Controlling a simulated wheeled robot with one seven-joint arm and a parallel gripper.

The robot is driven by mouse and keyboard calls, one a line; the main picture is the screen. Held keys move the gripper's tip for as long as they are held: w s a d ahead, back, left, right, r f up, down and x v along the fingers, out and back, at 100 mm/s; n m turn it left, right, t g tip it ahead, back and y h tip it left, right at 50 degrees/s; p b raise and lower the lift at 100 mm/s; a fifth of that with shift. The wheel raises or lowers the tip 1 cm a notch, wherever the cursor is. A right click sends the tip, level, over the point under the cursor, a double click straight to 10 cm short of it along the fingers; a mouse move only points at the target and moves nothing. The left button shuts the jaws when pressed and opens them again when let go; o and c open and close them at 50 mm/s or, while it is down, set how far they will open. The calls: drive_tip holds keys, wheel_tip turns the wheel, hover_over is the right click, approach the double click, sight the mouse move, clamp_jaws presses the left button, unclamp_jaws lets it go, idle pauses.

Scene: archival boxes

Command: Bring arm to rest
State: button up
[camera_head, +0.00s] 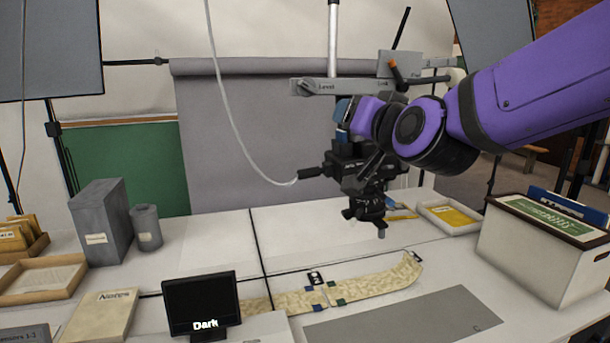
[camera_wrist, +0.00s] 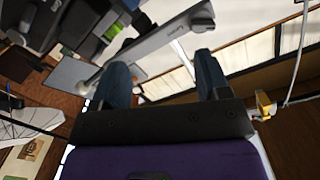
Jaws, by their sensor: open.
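My purple arm reaches in from the upper right of the head view. My gripper (camera_head: 342,112) is raised above the table, with its dark blue fingers partly hidden by the wrist. In the wrist view my gripper (camera_wrist: 162,65) has its two dark blue fingers apart, with nothing held between them. Beyond the fingers there is a grey bar (camera_wrist: 160,42); I cannot tell from this view whether they touch it. In the head view a grey bar marked "Level" (camera_head: 335,87) is beside the gripper.
A black camera-like device (camera_head: 365,172) hangs just below my gripper. A long patterned strip (camera_head: 375,287) lies on the white table by a grey mat (camera_head: 400,322).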

drive_tip(key=s+d+f+g+h, duration=0.1)
drive_tip(key=s+d+f+g, duration=0.2)
drive_tip(key=s+d, duration=0.4)
drive_tip(key=s+d+f+g+h, duration=0.2)
drive_tip(key=s+d+f+g, duration=0.2)
drive_tip(key=s+d, duration=0.3)
drive_tip(key=s+d+f+n+g+h, duration=0.1)
drive_tip(key=s+d+f+g, duration=0.2)
drive_tip(key=s+d, duration=0.3)
drive_tip(key=s+g, duration=0.1)
drive_tip(key=s, duration=0.2)
drive_tip(key=shift+d+f+g+h, duration=0.2)
drive_tip(key=shift+d+g+h, duration=0.1)
drive_tip(key=shift+d+h, duration=0.1)
